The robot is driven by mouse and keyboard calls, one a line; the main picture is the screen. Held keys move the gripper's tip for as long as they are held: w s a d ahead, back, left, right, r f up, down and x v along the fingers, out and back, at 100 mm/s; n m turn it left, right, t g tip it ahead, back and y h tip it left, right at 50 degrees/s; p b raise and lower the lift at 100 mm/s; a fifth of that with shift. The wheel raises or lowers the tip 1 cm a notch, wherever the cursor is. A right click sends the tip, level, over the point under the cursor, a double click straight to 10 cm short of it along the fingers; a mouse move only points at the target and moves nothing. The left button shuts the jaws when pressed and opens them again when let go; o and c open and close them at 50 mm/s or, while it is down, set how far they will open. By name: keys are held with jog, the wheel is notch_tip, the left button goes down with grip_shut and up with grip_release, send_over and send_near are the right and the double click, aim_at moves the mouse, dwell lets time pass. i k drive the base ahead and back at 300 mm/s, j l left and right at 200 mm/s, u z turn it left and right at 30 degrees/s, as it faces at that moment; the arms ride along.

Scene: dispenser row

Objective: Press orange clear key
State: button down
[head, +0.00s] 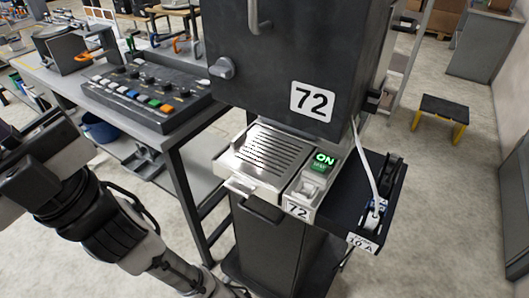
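The orange key (167,108) is small and sits at the right end of a row of coloured keys on a dark control panel (186,98). A green key (154,103) and a blue key are just left of it, then several white ones. Any lettering on the keys is too small to read. The panel lies on the grey workbench at the left, with dark knobs behind the key row. My arm fills the lower left, in front of the bench and well apart from the panel. My gripper cannot be made out; the arm runs down toward the bottom edge.
A dark cabinet (280,50) labelled 72 stands right of the panel, with a slotted metal tray (263,150) and a lit green ON display (323,159) below. A black side shelf (355,210) juts out at right. A yellow-legged stool (442,112) stands on open floor.

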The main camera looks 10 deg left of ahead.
aim_at(167, 108)
jog(key=i+l, duration=0.15)
jog(key=i, duration=0.25)
jog(key=u, duration=1.65)
